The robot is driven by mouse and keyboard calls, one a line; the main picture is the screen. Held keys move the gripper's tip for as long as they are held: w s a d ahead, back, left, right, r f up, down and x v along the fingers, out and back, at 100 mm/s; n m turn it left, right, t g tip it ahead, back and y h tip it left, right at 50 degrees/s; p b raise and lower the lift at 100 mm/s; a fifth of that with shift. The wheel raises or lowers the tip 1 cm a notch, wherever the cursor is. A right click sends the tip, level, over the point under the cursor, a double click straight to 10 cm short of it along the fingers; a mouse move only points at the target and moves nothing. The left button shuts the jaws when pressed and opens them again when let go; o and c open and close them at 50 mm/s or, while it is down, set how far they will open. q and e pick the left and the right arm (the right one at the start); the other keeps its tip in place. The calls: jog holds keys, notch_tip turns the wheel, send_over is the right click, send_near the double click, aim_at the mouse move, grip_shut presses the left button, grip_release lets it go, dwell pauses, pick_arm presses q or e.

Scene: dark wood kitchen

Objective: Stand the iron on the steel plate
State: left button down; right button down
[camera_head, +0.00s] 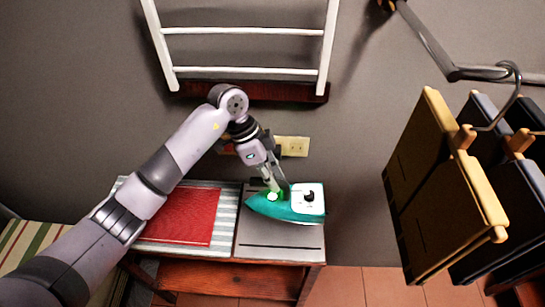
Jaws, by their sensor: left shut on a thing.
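The iron (287,204) is teal with a white rear part and a black knob. It is at the steel plate (265,240), the grey right part of the small wooden table's top. Its pointed end faces left. I cannot tell whether it touches the plate. My left gripper (273,190) reaches down from the upper left and is shut on the iron at its handle, which the fingers partly hide. My right gripper is not in view.
A red cloth (182,216) lies on a striped cover left of the plate. A white rack (243,70) hangs on the wall above. Hanging clothes (440,190) on hangers fill the right side. Tiled floor (365,288) shows right of the table.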

aim_at(272, 195)
pick_arm(q)
notch_tip(272, 195, down, 7)
jog(key=shift+d+r+p, duration=0.1)
jog(key=shift+r+p, duration=0.05)
jog(key=shift+p, duration=0.45)
jog(key=shift+w+f, duration=0.1)
jog(key=shift+f, duration=0.4)
jog(key=c, duration=1.4)
grip_release()
jog(key=shift+f, duration=0.1)
jog(key=b+v, duration=0.2)
jog(key=v, duration=1)
jog(key=shift+b, duration=0.3)
